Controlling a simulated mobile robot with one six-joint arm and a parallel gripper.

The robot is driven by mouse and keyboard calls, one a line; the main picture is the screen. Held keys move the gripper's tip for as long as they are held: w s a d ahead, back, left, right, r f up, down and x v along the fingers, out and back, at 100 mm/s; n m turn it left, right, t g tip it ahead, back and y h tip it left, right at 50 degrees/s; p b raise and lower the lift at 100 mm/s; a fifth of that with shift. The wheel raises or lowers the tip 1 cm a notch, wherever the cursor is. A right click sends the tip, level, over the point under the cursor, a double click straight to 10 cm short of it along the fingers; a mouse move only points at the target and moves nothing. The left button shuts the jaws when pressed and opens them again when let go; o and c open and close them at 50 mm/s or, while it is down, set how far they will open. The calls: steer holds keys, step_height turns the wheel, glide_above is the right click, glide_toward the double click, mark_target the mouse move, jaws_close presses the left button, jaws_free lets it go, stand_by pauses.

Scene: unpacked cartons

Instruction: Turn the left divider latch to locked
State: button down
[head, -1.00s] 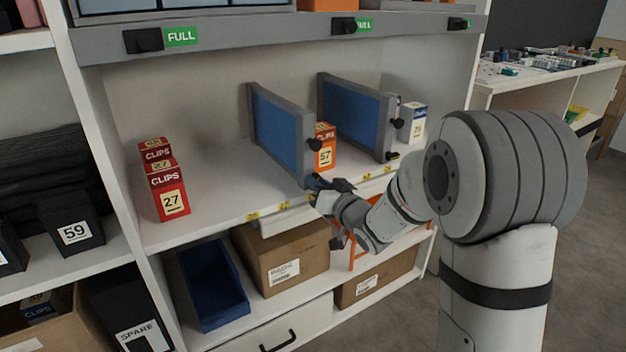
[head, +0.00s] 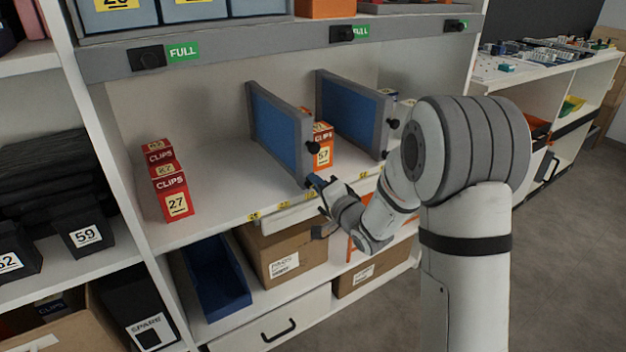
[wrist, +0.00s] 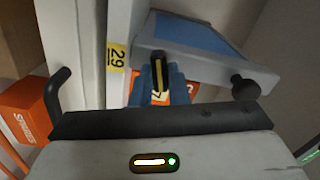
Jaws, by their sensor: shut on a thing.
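The left divider (head: 278,128) is a blue panel in a grey frame, standing on the white shelf with a black knob (head: 313,148) on its front edge. It also shows in the wrist view (wrist: 205,52), with the knob (wrist: 244,88) at right. My gripper (head: 315,182) is at the divider's lower front corner. In the wrist view its blue fingers (wrist: 160,88) are shut on the dark latch lever (wrist: 159,72), which has a yellow stripe. The lever runs roughly up and down in that view. The latch's base is mostly hidden by the fingers.
The right divider (head: 352,112) stands beside it, with an orange box (head: 322,152) between them. Red clips boxes (head: 172,190) stand at left; the shelf between is clear. Below are a blue bin (head: 216,275) and a cardboard carton (head: 278,262).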

steer(key=shift+f+m+p, duration=0.25)
steer(key=shift+m+p, duration=0.4)
steer(key=shift+m, duration=1.05)
steer(key=shift+s, duration=0.1)
steer(key=c, duration=1.4)
jaws_free()
steer(key=shift+r, duration=0.1)
steer(key=shift+d, duration=0.1)
steer(key=p+v, duration=0.1)
steer(key=v, duration=0.6)
steer(key=shift+s+d, duration=0.2)
steer(key=shift+s, duration=0.1)
